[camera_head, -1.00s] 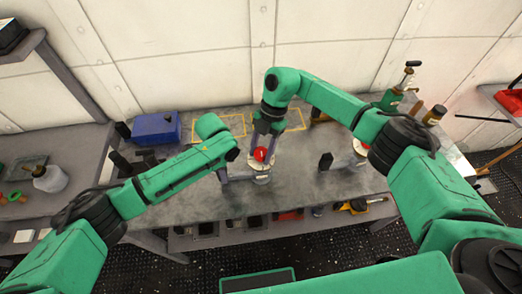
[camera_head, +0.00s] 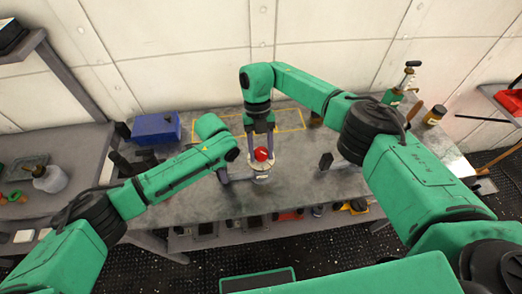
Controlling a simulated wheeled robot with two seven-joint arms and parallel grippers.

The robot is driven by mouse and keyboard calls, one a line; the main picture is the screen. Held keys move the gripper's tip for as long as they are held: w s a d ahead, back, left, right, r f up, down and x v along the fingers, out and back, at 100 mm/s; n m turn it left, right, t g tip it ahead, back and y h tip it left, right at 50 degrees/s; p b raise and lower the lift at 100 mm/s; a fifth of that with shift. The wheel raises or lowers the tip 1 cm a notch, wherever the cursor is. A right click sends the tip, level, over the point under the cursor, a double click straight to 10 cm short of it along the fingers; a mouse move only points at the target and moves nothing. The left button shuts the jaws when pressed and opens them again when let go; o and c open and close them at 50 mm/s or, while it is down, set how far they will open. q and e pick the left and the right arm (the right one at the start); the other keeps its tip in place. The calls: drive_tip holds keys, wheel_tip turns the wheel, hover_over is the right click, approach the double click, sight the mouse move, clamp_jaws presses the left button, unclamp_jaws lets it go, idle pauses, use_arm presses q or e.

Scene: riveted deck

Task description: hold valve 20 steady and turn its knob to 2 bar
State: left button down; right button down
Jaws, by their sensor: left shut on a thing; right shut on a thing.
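The valve (camera_head: 261,167) stands upright on the grey bench, a pale body with a red knob (camera_head: 261,154) on top. Any number or scale on it is too small to read. My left gripper (camera_head: 244,179) comes in low from the left and is shut on the valve's body; its fingertips are partly hidden. My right gripper (camera_head: 261,149) points down from above and is shut on the red knob, one finger at each side.
A blue box (camera_head: 156,127) stands at the back left of the bench. Yellow outlines mark the bench behind the valve. A black upright piece (camera_head: 326,161) stands to the right. A brass-and-green tool (camera_head: 404,83) is at the back right. Bins sit under the front edge.

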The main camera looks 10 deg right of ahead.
drive_tip(key=n+h, duration=0.1)
drive_tip(key=n, duration=0.2)
drive_tip(key=n+t+h, duration=0.1)
drive_tip(key=n, duration=0.2)
drive_tip(key=shift+n, duration=0.3)
idle(0.4)
drive_tip(key=shift+c, duration=1.4)
unclamp_jaws()
drive_tip(key=v, duration=1.2)
drive_tip(key=shift+a, duration=0.3)
